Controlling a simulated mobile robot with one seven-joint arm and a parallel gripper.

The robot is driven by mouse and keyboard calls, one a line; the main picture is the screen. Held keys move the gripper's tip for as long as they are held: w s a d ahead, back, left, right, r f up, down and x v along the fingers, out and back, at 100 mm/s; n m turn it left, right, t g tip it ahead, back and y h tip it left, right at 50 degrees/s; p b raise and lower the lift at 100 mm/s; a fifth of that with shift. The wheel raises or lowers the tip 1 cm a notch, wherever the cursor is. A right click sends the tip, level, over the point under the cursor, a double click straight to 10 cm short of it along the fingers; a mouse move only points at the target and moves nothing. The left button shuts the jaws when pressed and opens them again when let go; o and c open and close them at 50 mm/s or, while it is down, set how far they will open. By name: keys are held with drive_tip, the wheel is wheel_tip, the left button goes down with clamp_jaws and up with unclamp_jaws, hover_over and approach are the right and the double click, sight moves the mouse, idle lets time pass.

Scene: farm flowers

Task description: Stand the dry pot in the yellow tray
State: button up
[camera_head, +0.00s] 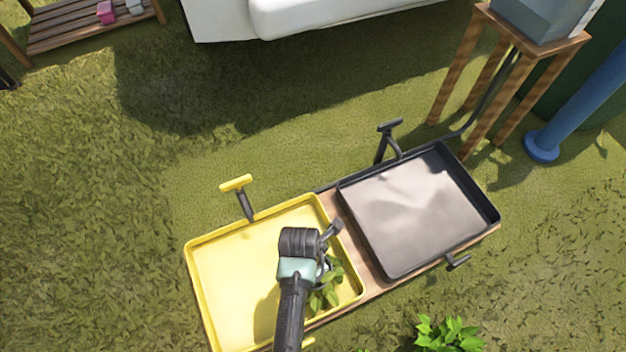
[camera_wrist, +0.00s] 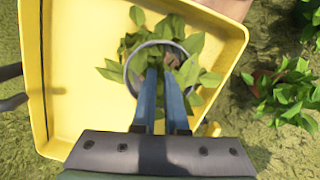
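The yellow tray (camera_head: 222,290) is at the lower middle of the head view, and its wall fills much of the wrist view (camera_wrist: 232,60). A leafy plant (camera_head: 330,290) in a grey round pot shows over the tray's right part, partly hidden by my arm. In the wrist view the pot's rim (camera_wrist: 129,75) rings the leaves, against the yellow tray. My gripper (camera_wrist: 162,72) reaches down over the pot, its two blue fingers close together with a narrow gap. Their tips are among the leaves, so what lies between them is hidden. I cannot tell whether the pot touches the tray floor.
A black tray (camera_head: 487,203) with a pale grey surface adjoins on the right, on the same wooden stand (camera_head: 350,240). A yellow handle (camera_head: 236,184) and a dark handle (camera_head: 390,126) stick out behind. Another leafy plant (camera_head: 449,335) is on the grass in front.

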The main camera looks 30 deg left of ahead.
drive_tip(key=o, duration=0.4)
drive_tip(key=r+p, duration=0.2)
drive_tip(key=r, duration=0.2)
drive_tip(key=s+r+p, duration=0.1)
drive_tip(key=r+p, duration=0.2)
drive_tip(key=r, duration=0.1)
drive_tip(key=r+p, duration=0.3)
drive_tip(key=r, duration=0.1)
drive_tip(key=shift+s+a+r, duration=0.1)
drive_tip(key=shift+s+a, duration=0.1)
drive_tip(key=shift+a, duration=0.05)
